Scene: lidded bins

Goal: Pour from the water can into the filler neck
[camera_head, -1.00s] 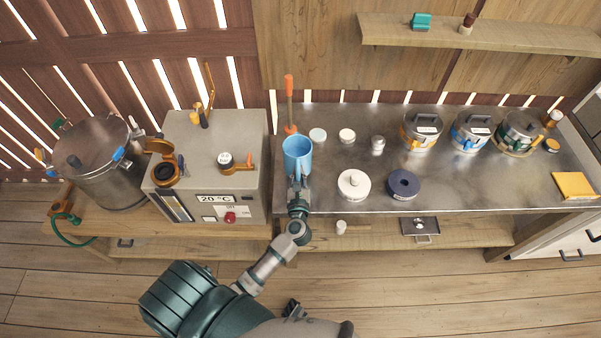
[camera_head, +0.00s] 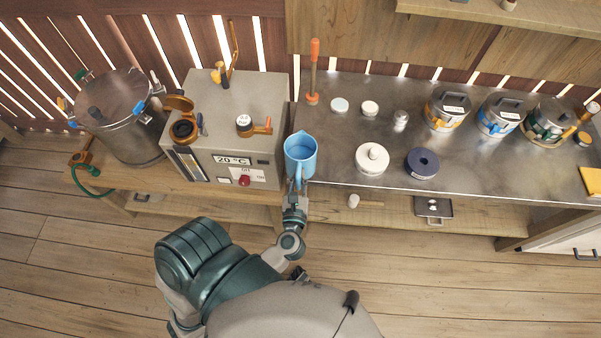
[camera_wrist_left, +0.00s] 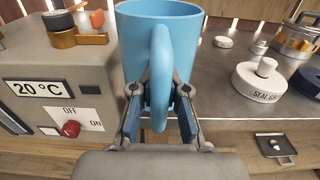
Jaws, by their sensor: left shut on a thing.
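The blue water can (camera_head: 300,165) is upright at the front left edge of the metal counter. My left gripper (camera_head: 297,188) is shut on its handle, which also shows in the left wrist view (camera_wrist_left: 160,75). I cannot tell whether the can is lifted. The likely filler neck (camera_head: 184,128) is a dark opening with an orange rim on top of the grey box, left of the can. Its orange cap (camera_head: 178,103) stands swung open behind it. My right gripper is not in view.
The grey box (camera_head: 232,95) has a 20 °C display, a red knob (camera_head: 244,180) and an upright lever.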

